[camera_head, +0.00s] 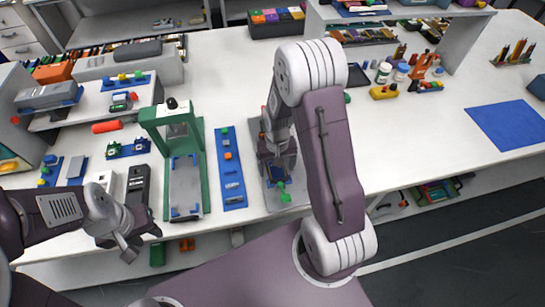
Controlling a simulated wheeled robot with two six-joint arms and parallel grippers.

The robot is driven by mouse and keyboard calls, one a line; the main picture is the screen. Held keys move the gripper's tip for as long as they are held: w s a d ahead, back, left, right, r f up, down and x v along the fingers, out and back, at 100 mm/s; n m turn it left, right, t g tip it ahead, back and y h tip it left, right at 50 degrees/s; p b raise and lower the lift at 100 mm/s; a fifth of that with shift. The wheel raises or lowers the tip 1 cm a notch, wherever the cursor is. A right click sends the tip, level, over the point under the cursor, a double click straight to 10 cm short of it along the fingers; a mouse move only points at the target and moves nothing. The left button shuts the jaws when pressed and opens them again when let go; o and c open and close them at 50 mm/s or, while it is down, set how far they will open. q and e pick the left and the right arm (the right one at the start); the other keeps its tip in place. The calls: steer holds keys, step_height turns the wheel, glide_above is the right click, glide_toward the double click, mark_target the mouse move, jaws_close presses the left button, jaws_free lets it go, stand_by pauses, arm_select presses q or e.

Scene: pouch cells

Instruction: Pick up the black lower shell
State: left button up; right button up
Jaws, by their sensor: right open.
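A black elongated shell-like piece (138,184) lies on the white table at the left, beside a pale one (103,181); I take it to be the black lower shell. My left gripper (138,243) is just in front of it, over the table's front edge, apart from it as far as I can see. Its finger gap is not clear. My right gripper (277,168) points down over a grey tray (296,197) at the middle and is open. A small blue part and a green part (284,196) lie below it, partly hidden by the gripper.
A green press-like frame (203,192) stands right of the black piece. A blue strip with small parts (229,146) lies between it and the tray. Shelves with tools (88,103) stand at the back left. The table right of my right arm is mostly clear, with a blue mat (507,124).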

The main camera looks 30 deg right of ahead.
steer(key=shift+r, duration=0.1)
steer(key=c, duration=1.5)
step_height(320, 180, up, 10)
steer(key=shift+p, duration=0.6)
